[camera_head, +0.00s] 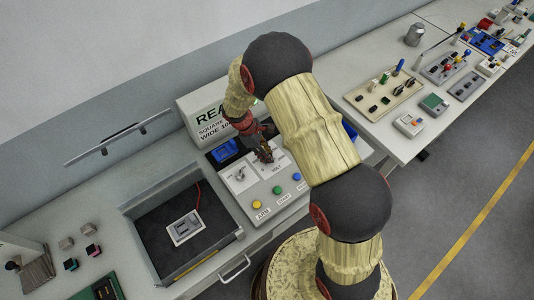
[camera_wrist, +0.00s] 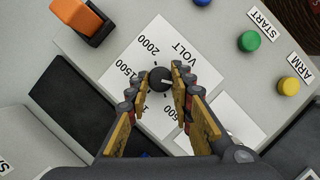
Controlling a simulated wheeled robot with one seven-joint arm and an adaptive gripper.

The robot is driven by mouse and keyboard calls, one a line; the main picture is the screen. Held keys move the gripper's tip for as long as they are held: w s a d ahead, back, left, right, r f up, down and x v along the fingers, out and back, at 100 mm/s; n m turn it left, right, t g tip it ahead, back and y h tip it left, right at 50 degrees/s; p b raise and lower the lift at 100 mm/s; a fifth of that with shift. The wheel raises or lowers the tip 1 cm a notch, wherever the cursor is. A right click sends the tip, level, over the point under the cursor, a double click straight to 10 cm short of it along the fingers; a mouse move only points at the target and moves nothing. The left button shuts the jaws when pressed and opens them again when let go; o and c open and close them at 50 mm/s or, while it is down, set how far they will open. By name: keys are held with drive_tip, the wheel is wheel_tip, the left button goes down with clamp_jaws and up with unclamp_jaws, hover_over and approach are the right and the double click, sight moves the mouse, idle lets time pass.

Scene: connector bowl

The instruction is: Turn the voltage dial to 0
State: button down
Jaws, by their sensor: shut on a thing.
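The voltage dial is a small round black knob (camera_wrist: 160,78) with a light pointer mark, seen in the wrist view on a white plate (camera_wrist: 185,52) labelled VOLT. The readable scale marks are 2000, 1500 and 500; another label is partly covered and I cannot see a 0. The pointer mark lies toward the right side of the knob, near my right finger. My gripper (camera_wrist: 158,88) has one finger on each side of the knob and is shut on it. In the head view my gripper (camera_head: 264,154) is down at the VOLT plate (camera_head: 279,163) and hides the knob.
Yellow (camera_head: 257,204), green (camera_head: 277,190) and blue (camera_head: 297,177) buttons sit on the panel's front. A second white plate with a switch (camera_head: 240,174) lies left of the VOLT plate. An orange rocker (camera_wrist: 80,18) shows in the wrist view. An open dark tray (camera_head: 150,240) stands left.

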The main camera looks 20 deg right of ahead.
drive_tip(key=c, duration=1.6)
unclamp_jaws()
drive_tip(key=shift+o, duration=0.2)
drive_tip(key=v, duration=1.2)
drive_tip(key=s+d+r+m+t+y+b, duration=0.2)
drive_tip(key=s+r+m+b, duration=0.3)
drive_tip(key=s+r, duration=0.3)
drive_tip(key=s+d+r+m+t+y+b, duration=0.2)
drive_tip(key=s+r+m+t+b, duration=0.3)
drive_tip(key=s+r, duration=0.4)
drive_tip(key=s+m+b, duration=0.1)
drive_tip(key=s+m, duration=0.1)
drive_tip(key=s, duration=0.5)
drive_tip(key=shift+s+d+m+t, duration=0.25)
drive_tip(key=shift+d+m+t, duration=0.05)
drive_tip(key=shift+d+m, duration=0.1)
